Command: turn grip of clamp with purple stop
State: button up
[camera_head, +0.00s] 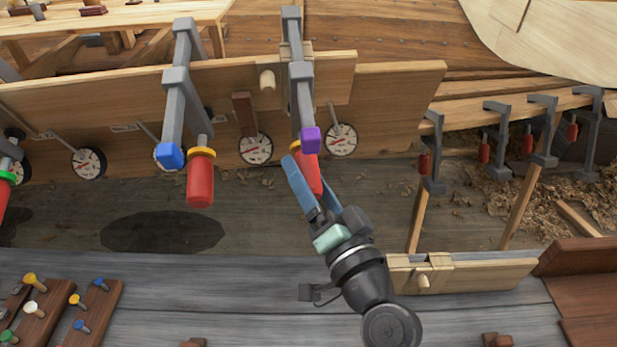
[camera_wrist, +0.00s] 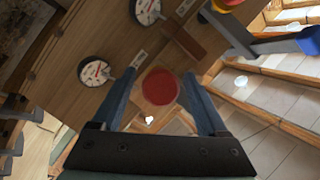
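The clamp with the purple stop (camera_head: 311,140) hangs on the plank edge in the middle of the head view, its grey bar (camera_head: 302,90) running up over the plank. Its red grip (camera_head: 309,174) points down towards me. My gripper (camera_head: 307,168) reaches up to this grip, with its blue fingers on either side of it. In the wrist view, the round red end of the grip (camera_wrist: 160,87) sits between the two spread fingers (camera_wrist: 160,80). Narrow gaps seem to show beside it, so the fingers look open around it. The purple stop is not seen in the wrist view.
A clamp with a blue stop (camera_head: 170,156) and red grip (camera_head: 201,180) hangs to the left. Round dials (camera_head: 255,149) hang along the plank. Several smaller clamps (camera_head: 497,140) stand at right. Pegged blocks (camera_head: 40,310) lie at lower left. The grey bench (camera_head: 220,300) between is mostly clear.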

jog(key=shift+s, duration=0.1)
jog(key=v, duration=1.2)
jog(key=shift+s+d+b, duration=0.2)
jog(key=shift+s+b, duration=0.15)
jog(key=shift+b, duration=0.05)
dwell(0.6)
